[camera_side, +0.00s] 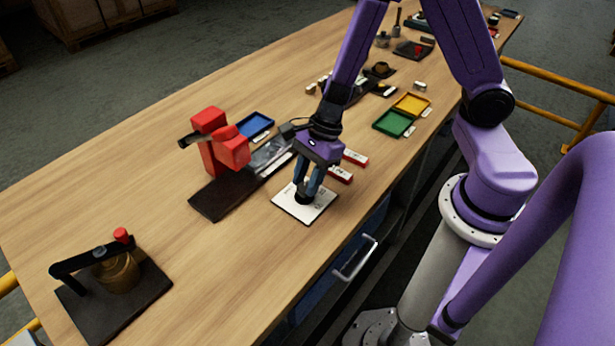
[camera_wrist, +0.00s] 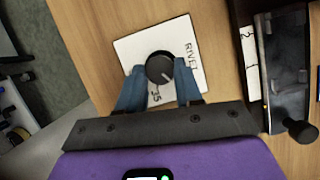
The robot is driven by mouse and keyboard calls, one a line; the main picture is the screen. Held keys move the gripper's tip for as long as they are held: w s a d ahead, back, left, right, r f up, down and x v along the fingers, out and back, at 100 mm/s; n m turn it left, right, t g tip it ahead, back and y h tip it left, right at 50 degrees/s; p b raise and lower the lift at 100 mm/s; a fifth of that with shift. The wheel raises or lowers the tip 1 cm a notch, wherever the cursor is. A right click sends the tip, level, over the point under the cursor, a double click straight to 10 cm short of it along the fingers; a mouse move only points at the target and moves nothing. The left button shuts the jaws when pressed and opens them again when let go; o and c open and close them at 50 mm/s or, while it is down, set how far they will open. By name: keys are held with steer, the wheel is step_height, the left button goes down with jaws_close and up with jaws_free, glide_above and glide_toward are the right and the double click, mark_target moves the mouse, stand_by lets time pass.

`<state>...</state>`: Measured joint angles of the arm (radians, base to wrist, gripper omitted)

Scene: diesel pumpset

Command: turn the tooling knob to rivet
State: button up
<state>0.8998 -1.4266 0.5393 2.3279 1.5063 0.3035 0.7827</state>
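The tooling knob (camera_wrist: 160,68) is a dark round knob on a white square plate (camera_wrist: 125,48). The plate has RIVET printed along its right side and 35 near its lower edge in the wrist view. A pale pointer line on the knob points down and right, between these two labels. In the side view the plate (camera_side: 318,211) lies near the bench's front edge. My gripper (camera_side: 303,195) points down over it, with its two blue fingers on either side of the knob. It also shows in the wrist view (camera_wrist: 160,78). I cannot tell whether the fingers press on the knob.
A red press (camera_side: 220,140) on a dark base stands left of my gripper. Red-and-white blocks (camera_side: 354,158) lie just behind it. Green (camera_side: 393,123), yellow (camera_side: 411,105) and blue (camera_side: 255,125) trays are farther back. A lever fixture (camera_side: 115,272) stands at front left, with bare wood between.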

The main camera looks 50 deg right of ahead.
steer(key=shift+n, duration=0.4)
steer(key=n, duration=0.2)
steer(key=n+g, duration=0.2)
steer(key=n, duration=0.1)
steer(key=shift+w+n, duration=0.25)
steer(key=shift+n, duration=0.05)
steer(key=n+g, duration=0.1)
steer(key=n, duration=0.1)
steer(key=n+g+h, duration=0.1)
steer(key=n, duration=0.2)
steer(key=shift+w+a+n+h, duration=0.15)
steer(key=shift+n+h, duration=0.15)
stand_by(0.3)
steer(key=o, duration=1)
steer(key=v, duration=1.7)
steer(key=shift+w+r, duration=0.15)
steer(key=shift+w, duration=0.05)
